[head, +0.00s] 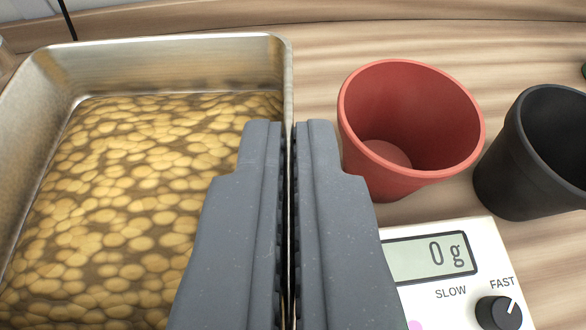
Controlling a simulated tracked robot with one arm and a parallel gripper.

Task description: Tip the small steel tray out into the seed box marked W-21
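A steel tray (165,62) fills the left of the head view, holding a layer of flat yellowish seeds (130,200). Its right wall runs down into the narrow gap between the fingers of my gripper (290,130). The fingers are closed on that wall, with a thin bright edge showing between them. The tray looks level, and its near end is cut off by the frame. No box marked W-21 is in view.
A red pot (410,125) stands empty just right of my fingers, with a black pot (535,150) beside it. A white scale (450,285) reading 0 g, with a SLOW/FAST knob (498,312), is at lower right. Bare wooden table lies behind the pots.

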